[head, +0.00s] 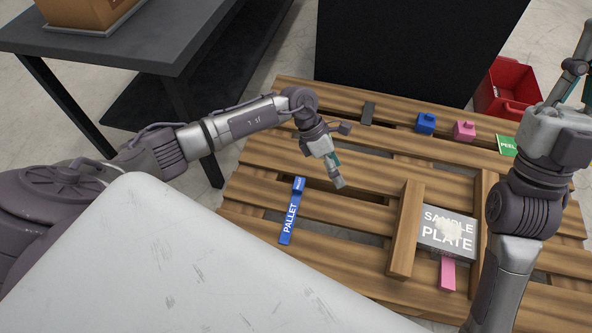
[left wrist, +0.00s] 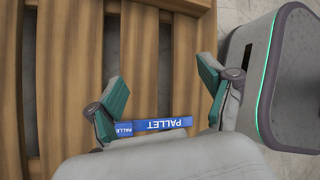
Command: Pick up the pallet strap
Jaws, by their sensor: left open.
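The blue pallet strap (head: 290,222), with white "PALLET" lettering, lies on the wooden pallet (head: 262,183), left of centre in the head view. My left gripper (head: 338,180) is to the right of the strap and apart from it in that view. In the left wrist view the strap (left wrist: 165,124) shows between the open, empty teal fingers of my left gripper (left wrist: 165,84), near the palm edge. My right arm rises at the right of the head view; a teal part of it shows at the edge, but its jaws cannot be made out.
A sample plate (head: 435,243) sits between raised wooden blocks, with a pink tab below. Dark, blue, pink and green small items line the pallet's far side. A red crate (head: 508,88) stands behind right, a dark table (head: 130,40) at left.

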